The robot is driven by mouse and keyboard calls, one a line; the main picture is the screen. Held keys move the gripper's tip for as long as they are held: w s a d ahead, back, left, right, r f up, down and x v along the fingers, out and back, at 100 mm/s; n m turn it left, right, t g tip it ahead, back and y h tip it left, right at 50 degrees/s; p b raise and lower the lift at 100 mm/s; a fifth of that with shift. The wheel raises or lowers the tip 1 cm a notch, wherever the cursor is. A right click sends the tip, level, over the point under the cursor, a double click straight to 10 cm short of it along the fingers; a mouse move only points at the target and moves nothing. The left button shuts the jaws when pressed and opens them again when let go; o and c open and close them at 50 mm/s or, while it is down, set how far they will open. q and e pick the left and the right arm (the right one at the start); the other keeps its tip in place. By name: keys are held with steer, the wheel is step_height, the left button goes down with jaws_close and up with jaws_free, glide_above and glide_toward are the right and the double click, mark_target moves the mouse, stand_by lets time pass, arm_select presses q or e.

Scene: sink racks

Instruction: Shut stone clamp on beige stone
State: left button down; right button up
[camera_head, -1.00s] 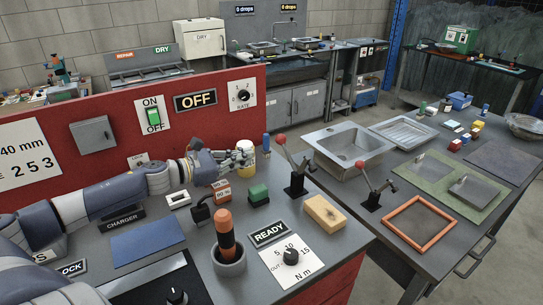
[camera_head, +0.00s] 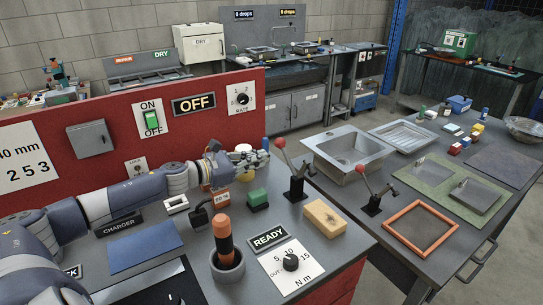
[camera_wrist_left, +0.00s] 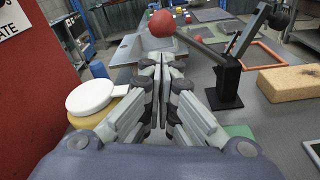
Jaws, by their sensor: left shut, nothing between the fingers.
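The beige stone (camera_head: 325,218) lies flat on the front bench; it also shows in the left wrist view (camera_wrist_left: 290,83). A black lever clamp (camera_head: 297,188) stands just behind and left of it, its red-ball lever (camera_head: 279,142) raised. In the left wrist view this clamp (camera_wrist_left: 225,85) stands apart from the stone. A second red-ball clamp (camera_head: 373,203) stands to the right. The frames do not show which one is the stone clamp. My left gripper (camera_head: 262,158) is shut and empty; in the wrist view its fingers (camera_wrist_left: 163,60) point toward the red ball, apart from it.
A white-lidded yellow jar (camera_wrist_left: 90,97) stands beside my left gripper. A red panel (camera_head: 75,150) walls the bench's back. A green block (camera_head: 258,199), an orange-topped tool in a cup (camera_head: 227,262) and a dial plate (camera_head: 291,262) lie nearby. The sink (camera_head: 350,148) is beyond.

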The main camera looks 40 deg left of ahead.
arm_select(q)
steer(key=shift+p+x, duration=0.9)
steer(key=shift+x, duration=0.85)
steer(key=shift+p+x, duration=0.35)
steer(key=shift+x, duration=0.55)
steer(key=shift+a, duration=0.1)
